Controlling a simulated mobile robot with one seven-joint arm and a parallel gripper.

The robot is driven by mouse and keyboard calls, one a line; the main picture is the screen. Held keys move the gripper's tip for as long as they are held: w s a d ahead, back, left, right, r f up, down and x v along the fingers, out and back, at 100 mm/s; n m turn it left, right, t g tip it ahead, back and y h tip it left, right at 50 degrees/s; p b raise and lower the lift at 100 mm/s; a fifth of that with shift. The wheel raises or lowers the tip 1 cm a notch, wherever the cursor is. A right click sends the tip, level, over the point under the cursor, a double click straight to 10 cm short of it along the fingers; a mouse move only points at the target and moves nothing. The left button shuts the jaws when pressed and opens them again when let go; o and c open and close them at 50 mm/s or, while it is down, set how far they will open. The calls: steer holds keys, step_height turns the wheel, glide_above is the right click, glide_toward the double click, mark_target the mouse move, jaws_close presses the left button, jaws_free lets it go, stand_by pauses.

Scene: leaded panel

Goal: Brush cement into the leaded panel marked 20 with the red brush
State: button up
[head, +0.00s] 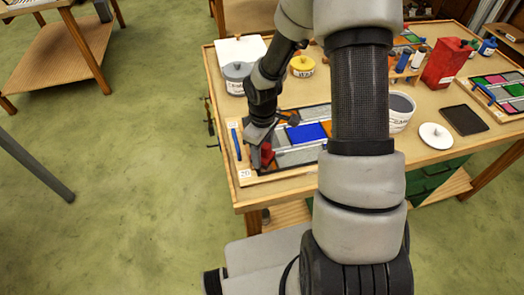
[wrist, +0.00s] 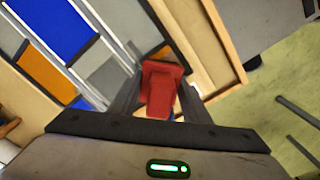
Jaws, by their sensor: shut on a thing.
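The leaded panel (head: 308,132) marked 20 lies in a wooden frame at the table's front left corner, with blue, orange and grey panes. Its "20" label (head: 245,174) shows at the near left corner. My gripper (head: 262,150) is over the panel's left end, pointing down. It is shut on the red brush (head: 267,154), whose red body (wrist: 162,88) sits between the fingers in the wrist view. The brush is at the panel's edge near the wooden border. I cannot tell whether its bristles touch the glass.
Behind the panel stand a grey tub (head: 236,78) and a yellow-lidded pot (head: 302,66). An open cement tub (head: 400,111), a white lid (head: 435,135), a dark tray (head: 464,120) and a red can (head: 446,63) are to the right. My arm hides the table's middle.

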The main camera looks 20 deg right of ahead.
mark_target(265, 161)
steer(key=shift+s, duration=1.55)
steer(key=shift+d, duration=1.3)
steer(key=shift+d+p, duration=0.55)
steer(key=shift+d, duration=0.65)
steer(key=shift+w, duration=1.55)
